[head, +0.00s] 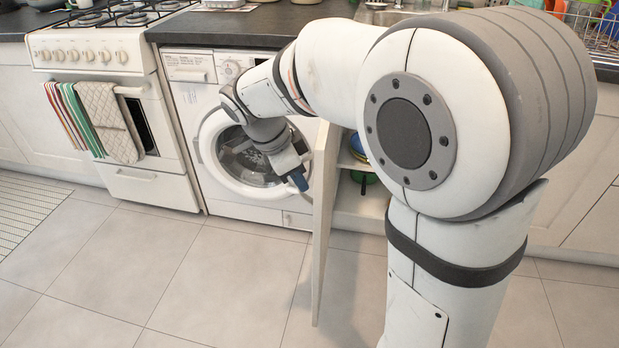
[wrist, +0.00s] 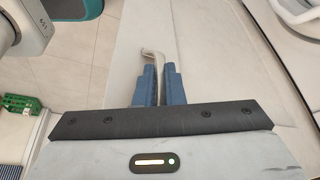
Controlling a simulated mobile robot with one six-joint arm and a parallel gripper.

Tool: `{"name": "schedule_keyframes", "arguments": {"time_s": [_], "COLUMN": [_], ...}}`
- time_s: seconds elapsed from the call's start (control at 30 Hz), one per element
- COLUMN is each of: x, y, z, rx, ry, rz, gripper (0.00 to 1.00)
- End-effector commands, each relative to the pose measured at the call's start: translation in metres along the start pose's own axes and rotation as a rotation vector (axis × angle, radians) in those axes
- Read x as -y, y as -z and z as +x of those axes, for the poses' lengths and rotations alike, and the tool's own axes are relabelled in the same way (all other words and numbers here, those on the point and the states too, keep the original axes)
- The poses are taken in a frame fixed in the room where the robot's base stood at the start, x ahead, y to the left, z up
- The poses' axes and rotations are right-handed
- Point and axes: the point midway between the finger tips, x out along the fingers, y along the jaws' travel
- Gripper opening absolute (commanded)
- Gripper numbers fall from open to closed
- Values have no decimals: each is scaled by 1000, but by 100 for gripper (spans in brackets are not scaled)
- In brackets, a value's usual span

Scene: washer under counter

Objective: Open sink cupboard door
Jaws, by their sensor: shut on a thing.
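The sink cupboard door (head: 322,215) stands swung well out from the cabinet, seen nearly edge-on in the head view. The cupboard (head: 362,205) shows open behind it, partly hidden by my arm. My gripper (head: 298,180) is on the washer side of the door, by its outer face. In the wrist view, the blue fingers of my gripper (wrist: 158,88) are shut on a pale curved door handle (wrist: 153,56). The handle's tip sticks out beyond the fingers; the rest is hidden between them.
The washing machine (head: 220,160) stands left of the door, its round glass front behind my gripper. A stove (head: 100,75) with hanging towels is further left. The tiled floor (head: 200,280) in front is clear.

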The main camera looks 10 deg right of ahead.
Motion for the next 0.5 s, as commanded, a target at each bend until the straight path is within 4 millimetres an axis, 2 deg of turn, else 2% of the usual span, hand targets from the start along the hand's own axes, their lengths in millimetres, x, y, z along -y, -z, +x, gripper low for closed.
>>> {"name": "schedule_keyframes", "arguments": {"time_s": [0.23,0.27,0.5], "x": [-1,-1,0], "y": [2,2,3], "z": [2,2,2], "rx": [2,2,1], "ry": [-6,-6,-4], "rz": [6,6,7], "gripper": [0,10,29]}}
